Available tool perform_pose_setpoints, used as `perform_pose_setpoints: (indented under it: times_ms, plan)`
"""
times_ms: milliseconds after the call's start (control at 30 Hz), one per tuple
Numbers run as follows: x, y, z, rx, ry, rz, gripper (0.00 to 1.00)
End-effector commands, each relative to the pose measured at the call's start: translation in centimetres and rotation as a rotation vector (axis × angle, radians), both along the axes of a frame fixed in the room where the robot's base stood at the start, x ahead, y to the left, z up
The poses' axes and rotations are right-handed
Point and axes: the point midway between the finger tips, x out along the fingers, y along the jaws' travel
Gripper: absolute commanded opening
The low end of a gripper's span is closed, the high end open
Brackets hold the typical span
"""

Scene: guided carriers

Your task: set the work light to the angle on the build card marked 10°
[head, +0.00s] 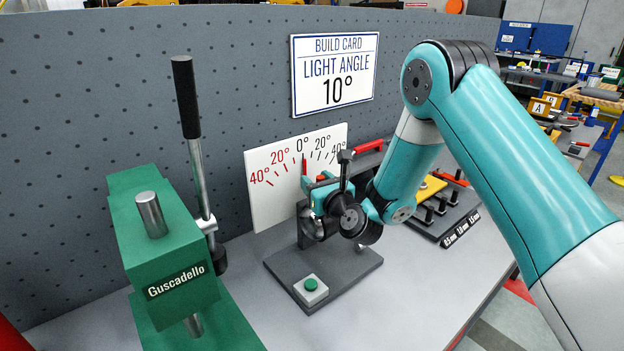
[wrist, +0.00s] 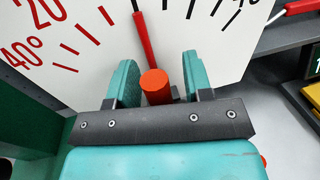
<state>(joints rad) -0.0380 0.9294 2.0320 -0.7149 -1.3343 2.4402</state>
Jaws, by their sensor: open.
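The build card (head: 335,75) on the pegboard reads "LIGHT ANGLE 10°". Below it stands a white angle scale (head: 268,200), red numbers on the left and black on the right of 0°. The red pointer (head: 304,165) stands close to 0°; it also shows in the wrist view (wrist: 144,38). My gripper (head: 322,188) is at the fixture in front of the scale. In the wrist view my open fingers (wrist: 160,80) stand either side of an orange-red knob (wrist: 154,84), with a gap visible on the right. My wrist hides most of the light.
The fixture's dark base plate (head: 345,275) carries a green button (head: 310,285). A green press (head: 165,260) with a tall black-handled lever (head: 186,98) stands on the left. A dark rack (head: 440,215) lies to the right. The bench front is bare.

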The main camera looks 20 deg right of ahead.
Motion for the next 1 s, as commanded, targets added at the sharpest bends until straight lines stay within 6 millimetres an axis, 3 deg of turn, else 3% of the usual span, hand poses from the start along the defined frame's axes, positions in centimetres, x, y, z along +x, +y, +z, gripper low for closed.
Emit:
perform_pose_setpoints:
  times_ms: [100, 300, 1000]
  plan:
    - [0.0, -0.1, 0.0, 0.001, 0.000, -0.001, 0.44]
    - [0.0, 0.1, 0.0, 0.000, 0.000, 0.001, 0.00]
    - [0.7, -1.4, -0.2, 0.162, 0.066, 0.004, 0.00]
